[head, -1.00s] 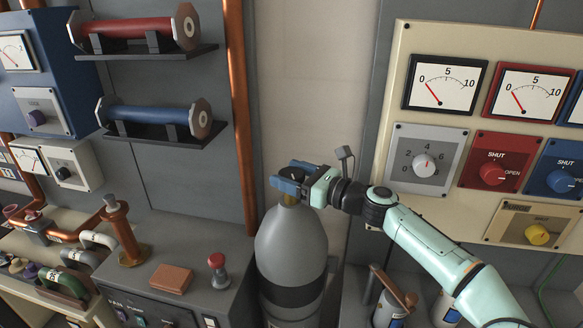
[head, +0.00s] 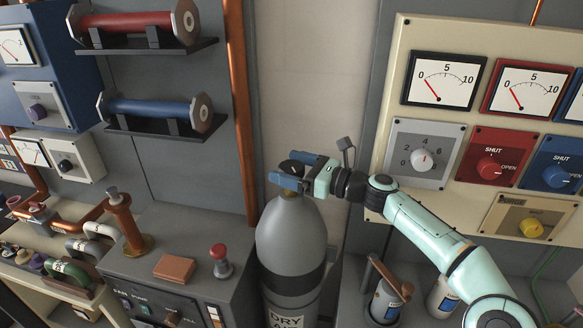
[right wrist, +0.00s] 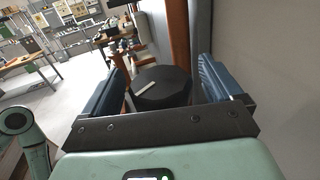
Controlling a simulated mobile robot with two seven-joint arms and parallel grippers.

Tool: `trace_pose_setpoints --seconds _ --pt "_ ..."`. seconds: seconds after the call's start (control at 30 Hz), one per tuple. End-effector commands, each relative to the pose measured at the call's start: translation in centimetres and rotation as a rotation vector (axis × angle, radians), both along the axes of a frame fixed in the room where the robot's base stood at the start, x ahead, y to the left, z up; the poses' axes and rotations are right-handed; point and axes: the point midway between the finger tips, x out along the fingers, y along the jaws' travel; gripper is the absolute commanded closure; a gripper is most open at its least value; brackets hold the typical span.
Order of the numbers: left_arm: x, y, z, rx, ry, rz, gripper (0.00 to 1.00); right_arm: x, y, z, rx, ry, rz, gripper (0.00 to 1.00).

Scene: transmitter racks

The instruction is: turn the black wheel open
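The black wheel (right wrist: 160,87) sits on top of the grey gas cylinder (head: 291,240). In the right wrist view it is a dark round knob with a pale mark on its top. My right gripper (right wrist: 165,85) is open, with one blue finger on each side of the wheel and a visible gap on both sides. In the head view the right gripper (head: 295,172) is at the cylinder's top, and its near finger hides part of the wheel (head: 291,164). My left gripper is not in view.
A copper pipe (head: 239,110) runs upright left of the cylinder. A grey console (head: 190,235) with a red button (head: 219,252) stands on the left. A cream panel (head: 480,45) with dials is on the right, near my arm.

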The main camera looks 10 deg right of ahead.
Motion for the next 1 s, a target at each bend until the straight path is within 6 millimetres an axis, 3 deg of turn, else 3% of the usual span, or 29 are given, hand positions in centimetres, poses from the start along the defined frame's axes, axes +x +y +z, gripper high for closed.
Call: trace_pose_setpoints --seconds 0.17,0.27,0.83,1.0 --pt "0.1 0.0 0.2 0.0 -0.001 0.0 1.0 0.0 0.0 0.4 -0.001 -0.001 0.001 0.07" --pt "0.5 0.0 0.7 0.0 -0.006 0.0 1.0 0.0 0.1 1.5 -0.002 -0.003 0.001 0.07" --pt "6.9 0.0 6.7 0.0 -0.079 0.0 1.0 0.1 0.1 15.7 -0.001 -0.013 0.001 0.07" --pt "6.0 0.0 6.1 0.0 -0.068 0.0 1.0 0.0 0.1 17.7 0.0 -0.005 0.001 0.07"
